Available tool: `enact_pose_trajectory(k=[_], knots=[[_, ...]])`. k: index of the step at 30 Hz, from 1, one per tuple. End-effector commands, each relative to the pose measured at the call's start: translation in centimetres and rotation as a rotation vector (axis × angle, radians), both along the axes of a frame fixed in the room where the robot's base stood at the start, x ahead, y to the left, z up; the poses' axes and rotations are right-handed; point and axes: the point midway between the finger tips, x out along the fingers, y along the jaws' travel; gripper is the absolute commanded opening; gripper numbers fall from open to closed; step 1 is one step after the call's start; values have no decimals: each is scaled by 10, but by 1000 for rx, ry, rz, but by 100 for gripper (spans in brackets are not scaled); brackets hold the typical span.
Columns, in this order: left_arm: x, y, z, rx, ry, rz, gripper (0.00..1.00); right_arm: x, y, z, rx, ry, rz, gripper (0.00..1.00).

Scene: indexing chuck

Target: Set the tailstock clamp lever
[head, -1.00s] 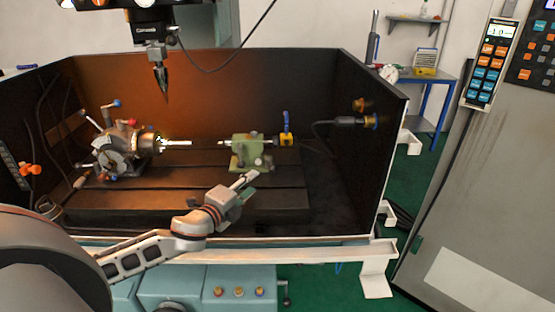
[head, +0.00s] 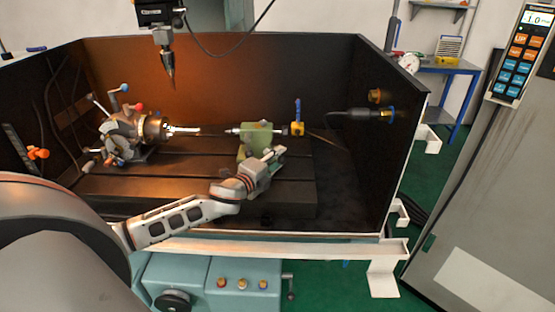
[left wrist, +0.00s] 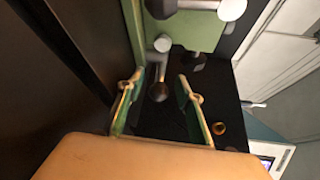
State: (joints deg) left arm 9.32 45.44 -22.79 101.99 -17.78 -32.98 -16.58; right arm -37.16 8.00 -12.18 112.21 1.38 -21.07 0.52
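The green tailstock (head: 256,136) stands on the dark machine bed, with a spindle pointing left at the workpiece. In the left wrist view, its green body (left wrist: 200,32) fills the top. A lever with a dark ball knob (left wrist: 158,91) hangs from a silver hub there and appears between the fingertips. My left gripper (head: 275,154) is at the tailstock's front lower side, partly covering it. In the left wrist view the gripper (left wrist: 159,80) is open, its two fingers apart on either side of the knob. I cannot tell whether either finger touches it. My right gripper is not in view.
The indexing chuck (head: 130,133) holds a bright rod at the left of the bed. A blue-handled valve (head: 298,118) stands just right of the tailstock. A pointed spindle tool (head: 167,63) hangs above.

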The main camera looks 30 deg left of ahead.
Motion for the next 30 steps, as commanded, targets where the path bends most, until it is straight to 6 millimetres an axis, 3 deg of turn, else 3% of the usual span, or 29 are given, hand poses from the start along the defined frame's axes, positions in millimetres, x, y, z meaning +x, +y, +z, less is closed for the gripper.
enact_pose_trajectory(k=[11,15,16,30], knots=[[5,0,-1,0,0,0,36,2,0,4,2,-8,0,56],[5,0,-1,-1,0,0,2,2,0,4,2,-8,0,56],[5,0,-1,-1,0,0,0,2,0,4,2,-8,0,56],[11,2,0,-3,0,15,0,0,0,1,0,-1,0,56]])
